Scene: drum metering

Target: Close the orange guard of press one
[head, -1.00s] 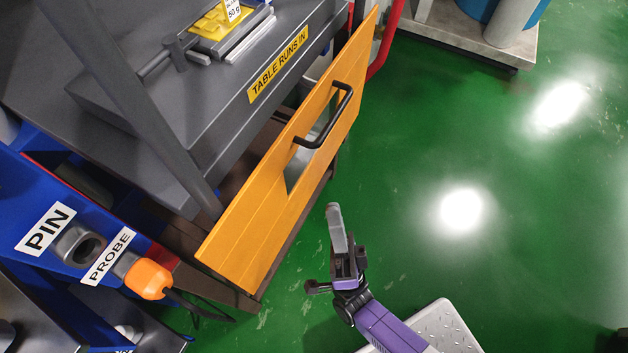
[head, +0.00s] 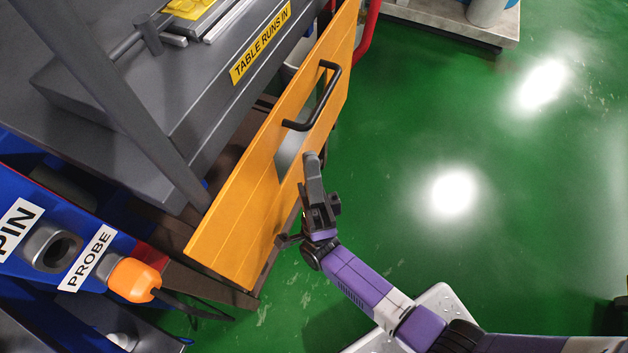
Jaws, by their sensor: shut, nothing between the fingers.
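The orange guard (head: 238,212) is a long flat panel with a window cut-out and a black bar handle (head: 325,97). It stands in front of the grey press table (head: 205,125) marked "TABLE RUNS IN", with a gap between its upper edge and the table. My gripper (head: 312,160) is shut and empty. In the picture its tip overlaps the panel's lower edge near the window, below the handle. I cannot tell whether it touches the panel. The purple arm reaches in from the lower right.
A blue housing (head: 105,245) at the lower left carries PIN and PROBE labels and an orange plug (head: 134,280) with a black cable. A red pipe (head: 367,30) rises behind the guard's far end. A pale plinth (head: 450,22) stands at the top. The green floor (head: 480,130) is clear at right.

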